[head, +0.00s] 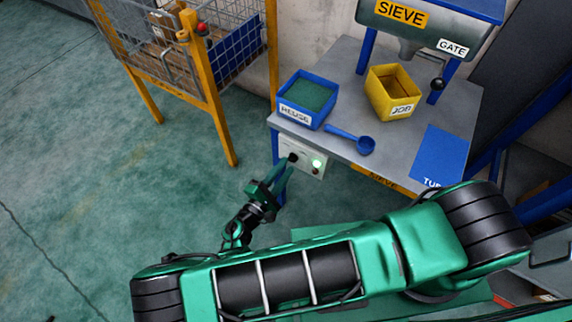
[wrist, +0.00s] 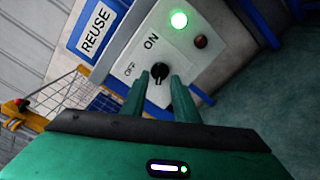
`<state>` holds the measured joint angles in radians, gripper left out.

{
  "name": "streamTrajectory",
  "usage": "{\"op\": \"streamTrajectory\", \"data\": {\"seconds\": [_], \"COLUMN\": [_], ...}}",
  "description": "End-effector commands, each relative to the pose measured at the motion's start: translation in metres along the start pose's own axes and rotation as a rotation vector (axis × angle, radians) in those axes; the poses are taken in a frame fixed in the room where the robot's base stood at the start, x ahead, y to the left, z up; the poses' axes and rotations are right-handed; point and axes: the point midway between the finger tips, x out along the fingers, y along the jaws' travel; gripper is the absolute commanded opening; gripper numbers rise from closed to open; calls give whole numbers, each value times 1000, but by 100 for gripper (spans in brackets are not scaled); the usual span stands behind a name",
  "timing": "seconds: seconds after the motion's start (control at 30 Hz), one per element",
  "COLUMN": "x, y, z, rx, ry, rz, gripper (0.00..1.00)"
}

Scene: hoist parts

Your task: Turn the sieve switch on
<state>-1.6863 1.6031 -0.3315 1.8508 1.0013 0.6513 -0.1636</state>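The sieve's switch box is a pale panel (head: 303,166) on the front of the grey bench. It also shows in the wrist view (wrist: 205,62). Its black knob (wrist: 159,71) sits beside the OFF and ON labels; I cannot tell surely which one it points to. A green lamp (wrist: 179,19) on the panel is lit, and a dark reddish lamp (wrist: 201,41) is unlit. My gripper (wrist: 159,76) is at the panel, its green fingers apart on either side of the knob, with narrow gaps showing. In the head view my gripper (head: 282,164) partly covers the panel's left side.
On the bench (head: 345,72) stand a blue REUSE bin (head: 303,116), a yellow JOB bin (head: 392,108) and a blue scoop (head: 352,138). The sieve (head: 425,22) is above. A yellow-framed mesh cage (head: 222,110) stands left. The floor at left is clear.

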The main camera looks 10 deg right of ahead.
Motion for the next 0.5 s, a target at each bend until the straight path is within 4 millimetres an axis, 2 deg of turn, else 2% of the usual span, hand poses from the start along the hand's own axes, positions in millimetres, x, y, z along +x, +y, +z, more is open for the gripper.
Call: {"op": "streamTrajectory", "data": {"seconds": [0.1,0.3,0.5], "x": [-24,-60,-81], "y": [0,0,0], "z": [-1,-2,-2], "rx": [2,2,0], "ry": [5,4,2], "rz": [0,-1,-2], "gripper": [27,27,27]}}
